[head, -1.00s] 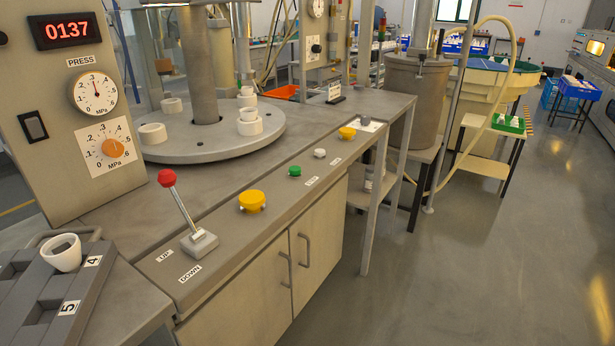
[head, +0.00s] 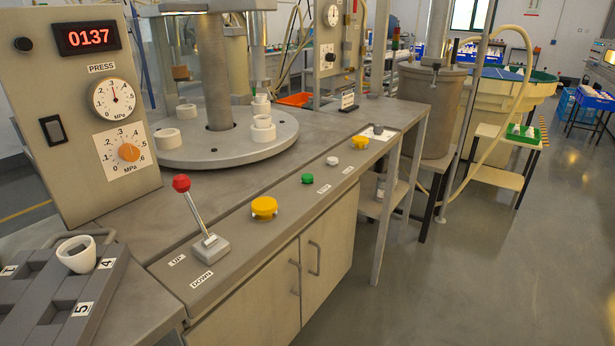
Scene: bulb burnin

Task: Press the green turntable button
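The green button (head: 308,178) is a small round knob on the sloping front strip of the grey bench. It sits between a large yellow button (head: 264,208) and a small white button (head: 332,160). The grey turntable (head: 225,140) behind it carries several white ring-shaped parts. Neither of my grippers shows in the head view.
A red-knobbed lever (head: 197,212) rises from the strip, left of the yellow button. The press panel (head: 80,100) stands at the left. A grey rack (head: 60,290) with a white cup (head: 77,254) is at lower left. Open floor (head: 480,270) lies to the right.

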